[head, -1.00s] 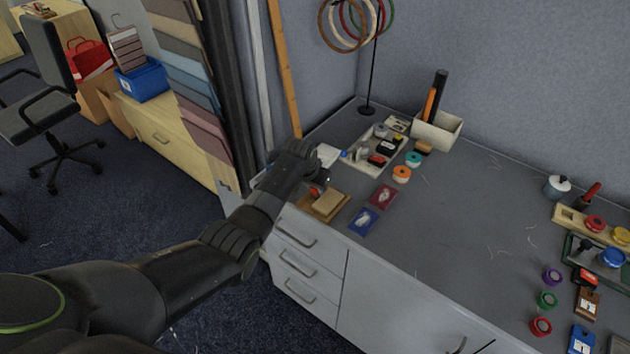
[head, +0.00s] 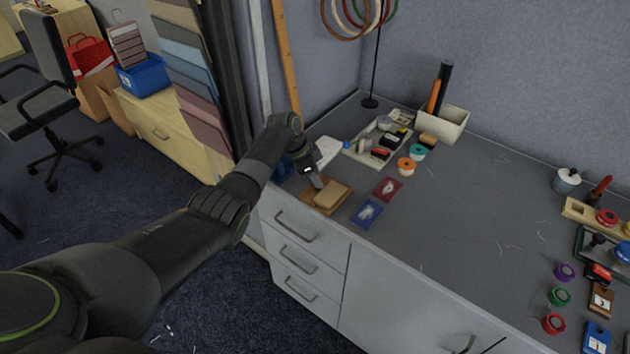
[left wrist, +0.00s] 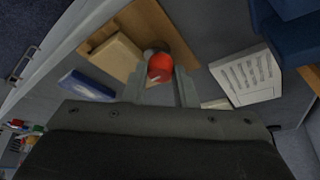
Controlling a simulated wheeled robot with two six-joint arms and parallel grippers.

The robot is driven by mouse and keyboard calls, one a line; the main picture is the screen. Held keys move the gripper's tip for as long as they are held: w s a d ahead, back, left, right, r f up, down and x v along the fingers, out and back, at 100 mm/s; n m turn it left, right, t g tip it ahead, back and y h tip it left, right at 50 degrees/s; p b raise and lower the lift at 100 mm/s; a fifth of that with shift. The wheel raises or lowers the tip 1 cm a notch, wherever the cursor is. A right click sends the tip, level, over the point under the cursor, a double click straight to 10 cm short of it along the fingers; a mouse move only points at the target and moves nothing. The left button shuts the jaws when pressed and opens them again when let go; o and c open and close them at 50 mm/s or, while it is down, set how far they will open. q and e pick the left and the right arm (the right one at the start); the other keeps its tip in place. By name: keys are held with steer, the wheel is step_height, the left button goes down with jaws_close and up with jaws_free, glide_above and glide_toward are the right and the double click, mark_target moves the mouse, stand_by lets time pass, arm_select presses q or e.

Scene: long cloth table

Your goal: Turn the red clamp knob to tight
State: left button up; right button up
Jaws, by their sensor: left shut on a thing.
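The red clamp knob (left wrist: 160,66) shows in the left wrist view between my left gripper's two fingers, at the edge of a wooden base (left wrist: 152,22). A pale mark shows on the knob's lower part. A beige block (left wrist: 116,57) sits on the base beside it. My left gripper (head: 317,184) points down over the left part of the base (head: 312,203) in the head view and is shut on the knob. The gripper hides the knob in that view. I cannot tell how tight the clamp is. My right gripper is not in view.
A blue packet (head: 367,214) and a red packet (head: 387,188) lie right of the base. Behind are a tray of small items (head: 357,157) and two tape rolls, orange (head: 406,166) and teal (head: 417,152). The grey tabletop's middle (head: 470,215) is mostly clear.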

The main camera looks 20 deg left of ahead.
arm_select(q)
steer(key=shift+m+g+b, duration=0.3)
steer(key=shift+m+b, duration=0.15)
steer(key=shift+m, duration=0.15)
steer(key=o, duration=1)
steer(key=shift+a+r, duration=0.2)
steer(key=shift+r, duration=0.25)
steer(key=b+v, duration=0.1)
steer(key=v, duration=1.5)
steer(key=shift+a+r, duration=0.15)
steer(key=shift+a, duration=0.05)
